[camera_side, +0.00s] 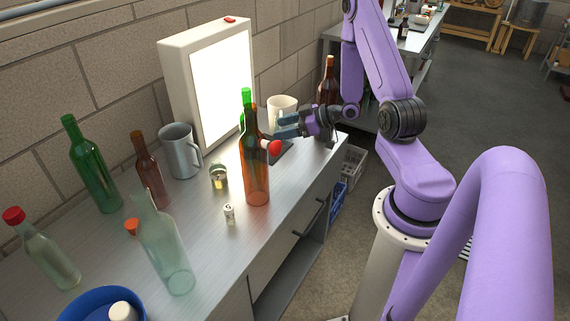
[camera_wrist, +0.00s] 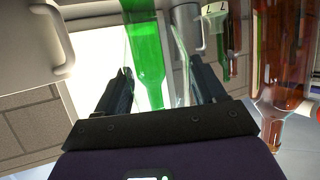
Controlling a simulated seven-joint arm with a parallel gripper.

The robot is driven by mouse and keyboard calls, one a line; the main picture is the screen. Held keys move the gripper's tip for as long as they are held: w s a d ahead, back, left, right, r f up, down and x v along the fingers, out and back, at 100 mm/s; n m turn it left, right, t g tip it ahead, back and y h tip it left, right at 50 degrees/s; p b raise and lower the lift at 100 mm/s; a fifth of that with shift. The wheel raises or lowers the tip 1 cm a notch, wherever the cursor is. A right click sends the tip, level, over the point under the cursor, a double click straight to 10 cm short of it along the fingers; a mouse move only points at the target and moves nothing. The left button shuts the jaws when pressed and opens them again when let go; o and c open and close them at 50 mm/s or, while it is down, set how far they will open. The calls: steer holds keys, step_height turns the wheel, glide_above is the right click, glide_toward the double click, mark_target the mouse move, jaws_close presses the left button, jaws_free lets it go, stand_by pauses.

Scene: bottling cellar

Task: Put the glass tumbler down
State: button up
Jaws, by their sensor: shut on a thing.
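My gripper (camera_side: 286,126) is above the far part of the steel bench, fingers pointing left, beside the cream mug. In the wrist view the two dark fingers (camera_wrist: 162,85) stand apart with the glass tumbler (camera_wrist: 182,62) between them. The tumbler is clear and shows only as a faint edge near the right finger. In the side view I cannot make it out; the amber bottle partly blocks that spot. A green bottle (camera_wrist: 146,50) shows behind it between the fingers. Whether the tumbler's base touches anything is hidden.
The amber bottle (camera_side: 257,170) and cream mug (camera_side: 283,108) stand close to my gripper. The lit panel (camera_side: 222,90) stands behind. Grey mug (camera_side: 178,152) and several bottles crowd the left.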

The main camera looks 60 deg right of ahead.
steer(key=shift+f, duration=4.15)
steer(key=shift+f, duration=0.15)
steer(key=o, duration=1.1)
steer(key=v, duration=1.2)
steer(key=shift+d, duration=0.1)
